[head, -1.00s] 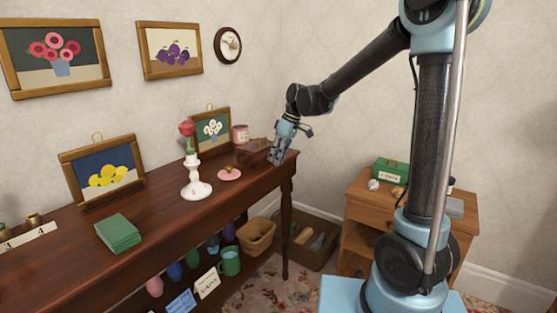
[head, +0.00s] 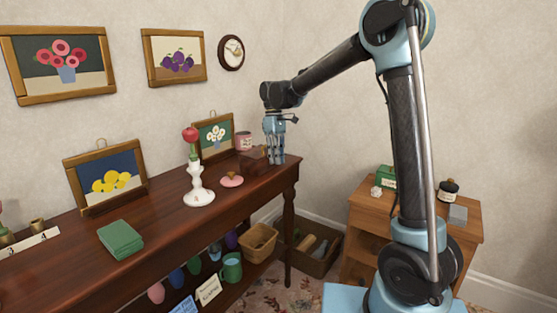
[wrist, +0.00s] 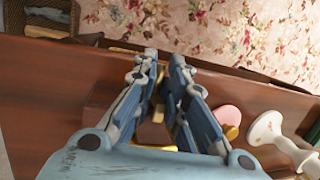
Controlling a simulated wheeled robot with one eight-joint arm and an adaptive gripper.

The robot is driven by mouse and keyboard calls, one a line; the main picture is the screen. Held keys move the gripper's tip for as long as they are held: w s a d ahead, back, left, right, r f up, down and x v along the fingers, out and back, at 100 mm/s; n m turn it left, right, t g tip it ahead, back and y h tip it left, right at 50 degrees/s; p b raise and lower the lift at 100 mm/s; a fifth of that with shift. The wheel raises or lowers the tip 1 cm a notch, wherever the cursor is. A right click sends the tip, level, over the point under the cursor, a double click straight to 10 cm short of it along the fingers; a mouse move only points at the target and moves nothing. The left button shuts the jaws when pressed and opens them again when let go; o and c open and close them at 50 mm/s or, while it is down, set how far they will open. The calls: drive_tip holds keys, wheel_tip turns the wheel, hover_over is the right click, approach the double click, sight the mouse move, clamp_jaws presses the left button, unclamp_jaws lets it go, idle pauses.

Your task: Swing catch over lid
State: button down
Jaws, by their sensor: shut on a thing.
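The dark wooden box (head: 254,153) sits at the far right end of the long dark table, beside my gripper. My gripper (head: 276,161) points straight down at the box's right side, and its fingers hide part of the box. A small brass-coloured piece, seemingly the catch (wrist: 158,112), shows between the fingers. The box (wrist: 100,104) is mostly hidden behind them, so how the catch lies against the lid cannot be told.
The table (head: 160,221) ends just right of my gripper.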

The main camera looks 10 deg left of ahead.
drive_tip(key=shift+w, duration=0.2)
drive_tip(key=c, duration=1.7)
unclamp_jaws()
drive_tip(key=shift+f, duration=0.1)
drive_tip(key=v, duration=1.2)
drive_tip(key=shift+w+f, duration=0.1)
